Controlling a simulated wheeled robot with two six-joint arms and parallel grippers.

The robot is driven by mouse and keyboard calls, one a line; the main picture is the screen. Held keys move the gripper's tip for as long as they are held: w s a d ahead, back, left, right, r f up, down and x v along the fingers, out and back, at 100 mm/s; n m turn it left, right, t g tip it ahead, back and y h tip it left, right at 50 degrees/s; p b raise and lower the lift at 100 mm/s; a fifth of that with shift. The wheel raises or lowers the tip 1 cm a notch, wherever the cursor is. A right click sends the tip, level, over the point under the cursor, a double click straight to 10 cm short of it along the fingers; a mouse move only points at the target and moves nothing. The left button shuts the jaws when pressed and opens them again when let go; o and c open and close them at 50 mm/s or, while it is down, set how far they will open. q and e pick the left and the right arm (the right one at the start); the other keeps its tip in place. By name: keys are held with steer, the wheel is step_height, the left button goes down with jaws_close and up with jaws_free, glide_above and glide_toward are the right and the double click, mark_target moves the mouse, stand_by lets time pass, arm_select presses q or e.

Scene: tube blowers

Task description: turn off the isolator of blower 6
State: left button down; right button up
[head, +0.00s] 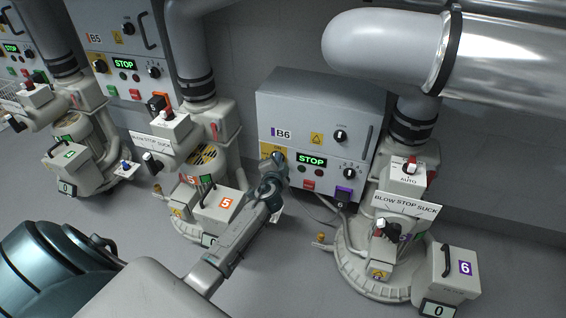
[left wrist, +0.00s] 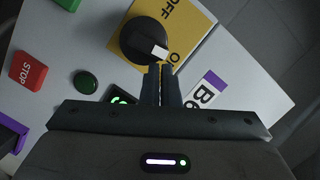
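The blower 6 panel (head: 318,112), a grey box marked B6, is on the wall in the middle of the head view. Its isolator is a round black knob (left wrist: 144,40) with a white mark, on a yellow plate (left wrist: 192,28). The white mark points away from the OFF label, toward another label of which only an O shows. My left gripper (left wrist: 159,68) has its fingers together, with the tips close to the white mark; contact cannot be told. In the head view the left gripper (head: 273,160) covers most of the knob. My right gripper is not seen.
The B6 display (head: 312,161) reads STOP in green. A red STOP button (left wrist: 27,71) and a green button (left wrist: 58,14) lie near the knob. Blower 6 (head: 375,262) stands right of the panel, blower 5 (head: 215,210) left. Open floor shows between them.

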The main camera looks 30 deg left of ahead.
mark_target(272, 153)
arm_select(q)
steer(key=shift+s+a+f, duration=0.1)
steer(key=shift+a+f, duration=0.1)
steer(key=shift+f, duration=0.15)
steer(key=shift+r, duration=0.1)
stand_by(0.6)
steer(key=shift+a+n, duration=0.1)
steer(key=shift+n, duration=0.8)
steer(key=shift+s+a+n+h, duration=0.1)
steer(key=shift+a+n+h, duration=0.05)
steer(key=shift+n+h, duration=0.25)
steer(key=shift+a+r+p, duration=0.1)
steer(key=shift+a+p, duration=0.05)
steer(key=shift+p, duration=0.15)
steer(key=n, duration=0.1)
steer(key=a+n+h, duration=0.1)
steer(key=shift+s+n+g, duration=0.15)
steer(key=shift+n+g, duration=0.15)
steer(key=n, duration=0.1)
steer(key=a+n+h, duration=0.1)
steer(key=n, duration=0.1)
steer(key=shift+s+a+f+p, duration=0.15)
steer(key=shift+f+p, duration=0.05)
steer(key=shift+p, duration=0.15)
